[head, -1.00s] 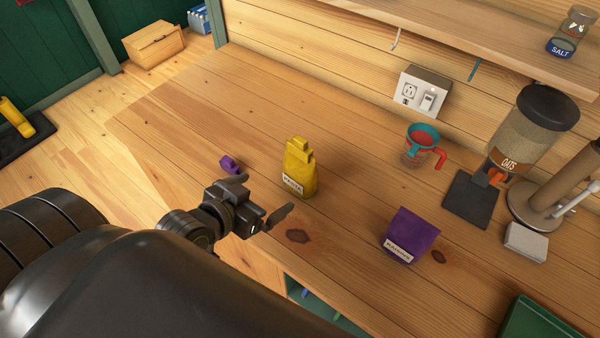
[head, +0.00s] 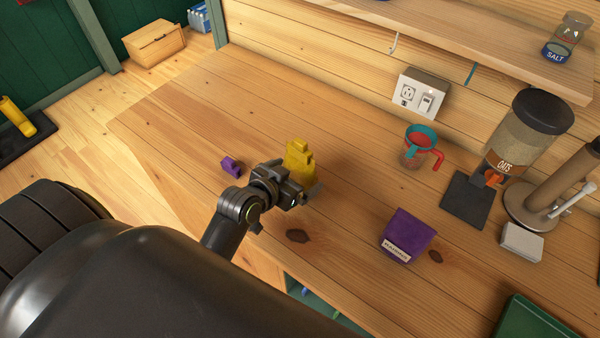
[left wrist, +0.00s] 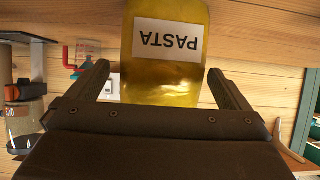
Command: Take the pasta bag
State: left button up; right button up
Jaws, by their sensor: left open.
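The yellow pasta bag (head: 299,158) stands upright on the wooden counter in the head view, its lower part hidden behind my left gripper (head: 308,196). In the left wrist view the pasta bag (left wrist: 165,72) fills the middle, its white PASTA label upside down. My left gripper (left wrist: 168,85) is open there, with one finger on each side of the bag. My right gripper is not in view.
A small purple object (head: 231,166) lies left of the bag. A purple labelled bag (head: 407,235) stands to the right. Farther right are a measuring cup (head: 421,146), an oats dispenser (head: 522,135) and a white block (head: 522,242). The counter (head: 230,100) behind the bag is clear.

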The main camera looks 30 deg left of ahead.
aim_at(296, 173)
pick_arm(q)
jog(key=shift+w, duration=0.45)
jog(key=p+x, duration=0.1)
jog(key=x, duration=0.2)
jog(key=shift+w+f+p, duration=0.25)
jog(key=shift+w+p, duration=0.05)
jog(key=shift+w, duration=0.2)
jog(key=c, duration=1.1)
